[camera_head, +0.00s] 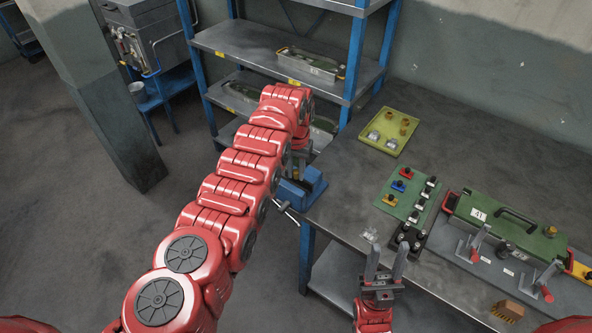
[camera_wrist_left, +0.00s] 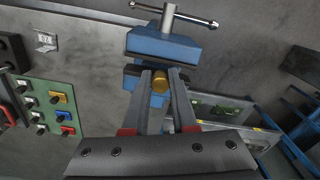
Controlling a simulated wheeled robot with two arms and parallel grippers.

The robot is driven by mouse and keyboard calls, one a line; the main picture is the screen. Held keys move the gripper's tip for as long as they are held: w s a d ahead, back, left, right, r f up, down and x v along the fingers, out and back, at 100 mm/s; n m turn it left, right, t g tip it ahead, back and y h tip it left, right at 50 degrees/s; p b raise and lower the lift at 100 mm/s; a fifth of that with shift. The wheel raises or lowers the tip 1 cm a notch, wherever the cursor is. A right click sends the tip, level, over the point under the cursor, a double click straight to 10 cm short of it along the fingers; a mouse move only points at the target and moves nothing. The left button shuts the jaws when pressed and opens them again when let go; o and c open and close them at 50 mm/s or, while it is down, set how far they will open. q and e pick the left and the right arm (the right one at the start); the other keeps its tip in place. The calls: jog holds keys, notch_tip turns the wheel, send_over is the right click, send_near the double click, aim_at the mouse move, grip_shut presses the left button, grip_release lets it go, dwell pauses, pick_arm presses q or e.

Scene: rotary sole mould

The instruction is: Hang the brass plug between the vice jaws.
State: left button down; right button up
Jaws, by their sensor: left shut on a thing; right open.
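The blue vice (camera_head: 300,187) is at the left edge of the workbench. It also shows in the left wrist view (camera_wrist_left: 170,47), with its steel screw and cross handle at the top. My left gripper (camera_wrist_left: 160,88) is shut on the brass plug (camera_wrist_left: 159,80), a round gold piece between the fingertips. The gripper is right over the vice, with the plug in front of its blue body. I cannot tell whether the plug is between the jaws or still above them. In the head view my left arm largely hides the plug. My right gripper (camera_head: 386,262) is open and empty at the bench's front edge.
A yellow tray (camera_head: 376,142) with brass and silver pieces lies behind the vice. A green board (camera_head: 392,202) with coloured knobs and a green mould with a handle (camera_head: 510,222) stand to the right. Shelving (camera_head: 270,41) is at the back left.

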pick_arm(q)
jog(key=shift+s+r+p, duration=0.1)
jog(key=shift+p, duration=0.3)
jog(key=shift+p, duration=0.3)
dwell(0.3)
jog(key=shift+f+b, duration=0.65)
jog(key=shift+b, duration=0.15)
dwell(0.7)
jog(key=shift+s+f+b, duration=0.2)
jog(key=shift+b, duration=0.1)
dwell(0.4)
